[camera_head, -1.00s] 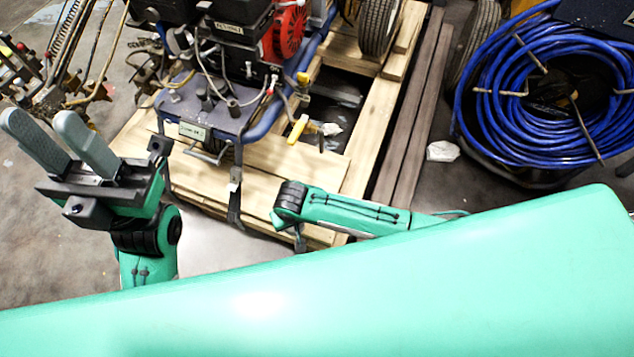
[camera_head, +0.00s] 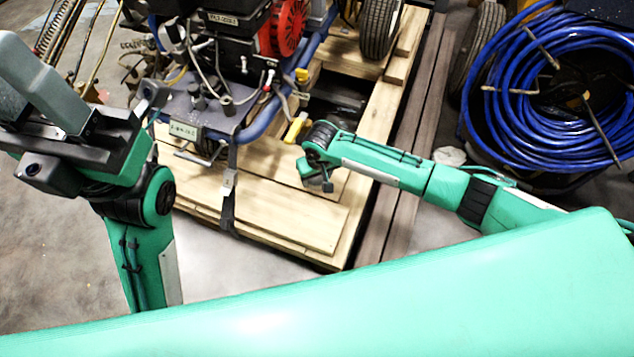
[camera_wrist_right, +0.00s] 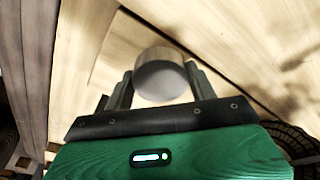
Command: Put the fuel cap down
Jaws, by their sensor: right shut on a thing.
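The fuel cap (camera_wrist_right: 161,78) is a round, pale grey disc in the right wrist view. My right gripper (camera_head: 323,182) is shut on it, with one finger on each side. Pale boards of the wooden pallet (camera_head: 290,205) lie behind the cap. I cannot tell whether the cap touches them. In the head view the right gripper points down over the pallet, and its wrist hides the cap. My left gripper (camera_head: 14,78) is at the left edge, with its grey fingers apart and nothing seen between them. Its fingertips are partly out of frame.
The line striper (camera_head: 215,105), with a red engine part (camera_head: 290,28) and a yellow handle (camera_head: 295,130), stands on the pallet. A dark strap (camera_head: 228,200) hangs over the front boards. A blue hose coil (camera_head: 500,110) is at the right. The front boards have bare room.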

